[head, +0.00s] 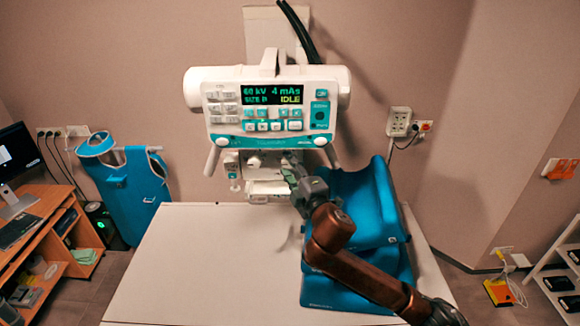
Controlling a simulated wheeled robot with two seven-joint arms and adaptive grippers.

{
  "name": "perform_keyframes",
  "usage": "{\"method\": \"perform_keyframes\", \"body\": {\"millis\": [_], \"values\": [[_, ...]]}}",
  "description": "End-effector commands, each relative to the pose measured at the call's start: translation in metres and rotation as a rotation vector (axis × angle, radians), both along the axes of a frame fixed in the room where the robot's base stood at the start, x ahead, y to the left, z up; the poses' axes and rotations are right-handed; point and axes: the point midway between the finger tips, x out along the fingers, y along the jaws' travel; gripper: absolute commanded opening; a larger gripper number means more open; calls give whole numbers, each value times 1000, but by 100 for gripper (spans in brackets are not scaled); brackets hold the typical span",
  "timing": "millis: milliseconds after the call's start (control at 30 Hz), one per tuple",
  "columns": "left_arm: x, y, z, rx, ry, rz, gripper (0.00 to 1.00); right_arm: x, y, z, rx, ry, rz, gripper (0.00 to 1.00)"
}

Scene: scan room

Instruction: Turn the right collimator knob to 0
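The white X-ray tube head (190,88) hangs over the table, with a lit display (272,94) reading 60 kV, 4 mAs and IDLE. The collimator (262,188) is the pale box below it. A round knob (253,162) shows on the left of its front face. My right arm comes in from the lower right, and its gripper (289,172) is at the right part of the collimator front. It hides the right knob and its scale. I cannot tell whether the fingers touch the knob or are closed on it. My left gripper is not in view.
A white table (200,260) lies below the collimator, with blue cushions (385,215) on its right side under my arm. A blue apron (130,190) hangs at the left beside a wooden desk (45,210). A shelf (555,270) stands at the far right.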

Motion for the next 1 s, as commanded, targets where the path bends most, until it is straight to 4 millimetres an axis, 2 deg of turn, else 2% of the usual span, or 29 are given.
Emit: {"method": "perform_keyframes", "body": {"millis": [100,467,567,800,1000], "values": [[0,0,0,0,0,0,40,0,0,1,1,-2,-1,43],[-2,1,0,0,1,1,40,-6,-4,2,2,-3,-2,43],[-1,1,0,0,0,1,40,-18,-9,2,2,-3,-1,43],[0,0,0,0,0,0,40,-65,-28,0,2,-2,0,43],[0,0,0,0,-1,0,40,-96,-42,-1,2,-1,-1,43]]}}
